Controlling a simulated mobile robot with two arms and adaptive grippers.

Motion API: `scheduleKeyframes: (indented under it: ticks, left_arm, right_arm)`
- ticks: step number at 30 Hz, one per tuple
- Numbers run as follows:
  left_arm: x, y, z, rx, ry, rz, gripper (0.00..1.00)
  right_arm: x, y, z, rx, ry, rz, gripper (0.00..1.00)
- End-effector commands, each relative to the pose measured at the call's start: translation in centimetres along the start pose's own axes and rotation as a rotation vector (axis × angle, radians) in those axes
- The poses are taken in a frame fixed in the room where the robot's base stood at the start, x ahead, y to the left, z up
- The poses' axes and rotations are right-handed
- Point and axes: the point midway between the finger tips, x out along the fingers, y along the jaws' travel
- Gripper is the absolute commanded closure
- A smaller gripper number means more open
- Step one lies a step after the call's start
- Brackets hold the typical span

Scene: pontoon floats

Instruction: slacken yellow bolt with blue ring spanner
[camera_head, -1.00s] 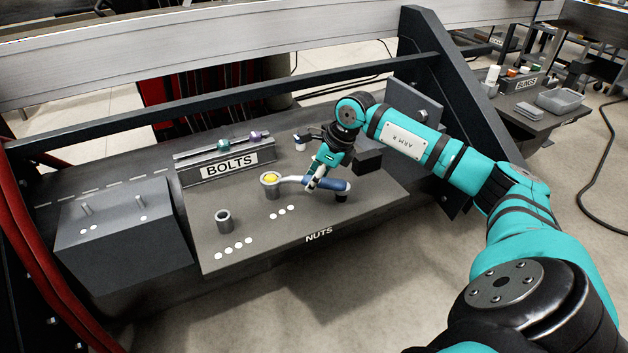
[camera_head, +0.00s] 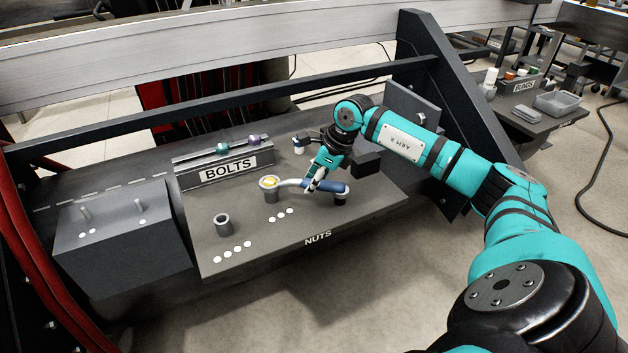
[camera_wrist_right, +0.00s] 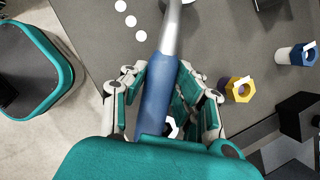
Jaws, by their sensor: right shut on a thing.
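My right gripper (camera_head: 316,184) is shut on the blue handle of the ring spanner (camera_head: 333,187). The right wrist view shows the blue handle (camera_wrist_right: 157,92) between the fingers, with the grey shank running up out of the picture. In the head view the spanner's ring end sits at the top of a grey upright socket (camera_head: 271,196) on the bench. The yellow bolt (camera_head: 270,182) shows inside the ring; I cannot tell how deeply the ring sits on it. The ring end is outside the right wrist view. My left gripper is not in view.
An empty grey socket (camera_head: 222,223) stands front left. A dark block (camera_head: 367,164) is close by.

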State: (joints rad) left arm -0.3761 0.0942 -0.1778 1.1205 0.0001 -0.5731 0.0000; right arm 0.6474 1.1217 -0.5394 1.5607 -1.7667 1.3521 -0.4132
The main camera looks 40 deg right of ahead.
Motion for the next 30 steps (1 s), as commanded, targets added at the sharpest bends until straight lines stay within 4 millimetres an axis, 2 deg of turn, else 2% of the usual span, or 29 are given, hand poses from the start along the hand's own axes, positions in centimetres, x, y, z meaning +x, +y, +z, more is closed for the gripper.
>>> scheduleKeyframes:
  ticks: [8,30]
  left_arm:
    - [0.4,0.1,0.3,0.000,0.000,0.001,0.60]
    - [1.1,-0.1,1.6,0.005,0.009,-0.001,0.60]
  right_arm:
    - [-0.1,0.7,0.0,0.062,-0.003,-0.028,1.00]
    - [-1.4,0.8,0.6,0.064,-0.004,-0.028,1.00]
